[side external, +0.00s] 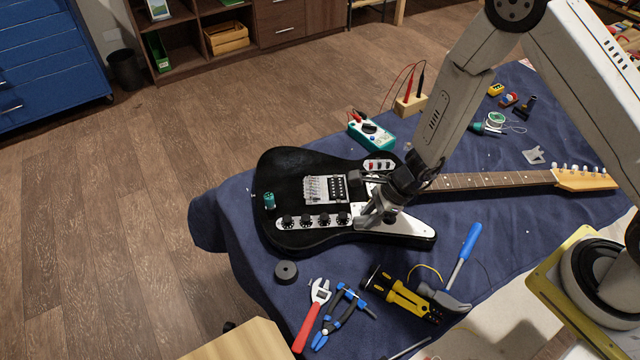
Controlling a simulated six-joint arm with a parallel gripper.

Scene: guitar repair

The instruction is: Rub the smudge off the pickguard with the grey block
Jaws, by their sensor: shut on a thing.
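A black electric guitar (290,170) lies flat on a dark blue cloth, its neck pointing right. Its white pickguard (408,226) is at the lower right of the body, partly hidden by my gripper. My gripper (381,207) is low over the pickguard's left part, pointing down, and shut on the grey block. Only a small grey piece shows at the fingertips, so the block is mostly hidden. I cannot tell whether it touches the pickguard. I cannot make out a smudge on the visible part of the pickguard; the part beneath my gripper is hidden.
A small green item (269,200) stands on the guitar's left end, near several black knobs (316,219). In front lie a black roll (286,272), a red wrench (313,312), blue pliers (342,315), a yellow-black tool (400,296) and a hammer (455,270). A multimeter (371,132) sits behind.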

